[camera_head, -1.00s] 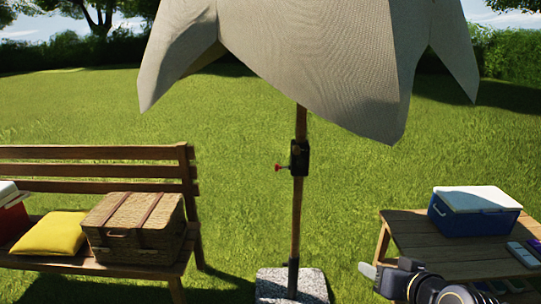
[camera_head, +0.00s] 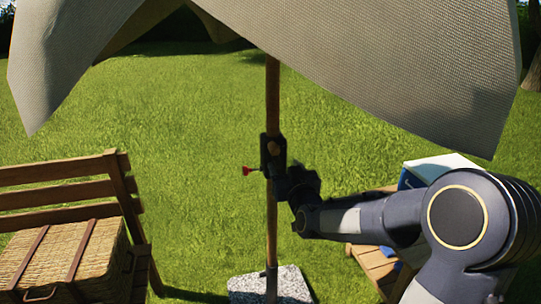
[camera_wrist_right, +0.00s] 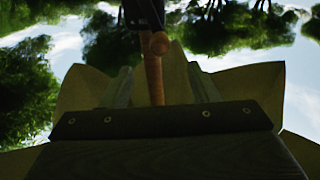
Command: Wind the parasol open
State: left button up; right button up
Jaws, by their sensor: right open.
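The parasol's beige canopy (camera_head: 330,50) hangs in drooping folds across the top of the head view. Its wooden pole (camera_head: 272,95) carries a dark crank housing (camera_head: 271,152) with a wooden knob (camera_head: 273,148) and a red-tipped pin on its left. My right gripper (camera_head: 287,182) is beside the housing, on its right; its fingertips are hard to make out there. In the right wrist view its open fingers (camera_wrist_right: 160,85) stand either side of the knob (camera_wrist_right: 159,43) and pole; I cannot tell whether they touch anything. My left gripper is out of view.
The pole stands in a speckled stone base (camera_head: 250,288) on the grass. A wooden bench (camera_head: 60,195) with a wicker basket (camera_head: 70,262) is at left. A table (camera_head: 372,265) with a blue and white cooler (camera_head: 440,168) is at right, partly behind my right arm.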

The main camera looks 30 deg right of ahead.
aim_at(276, 153)
jog(key=p+x, duration=0.2)
jog(key=x, duration=0.4)
jog(key=b+x, duration=0.1)
jog(key=x, duration=0.2)
jog(key=shift+f, duration=0.1)
jog(key=shift+x, duration=1.1)
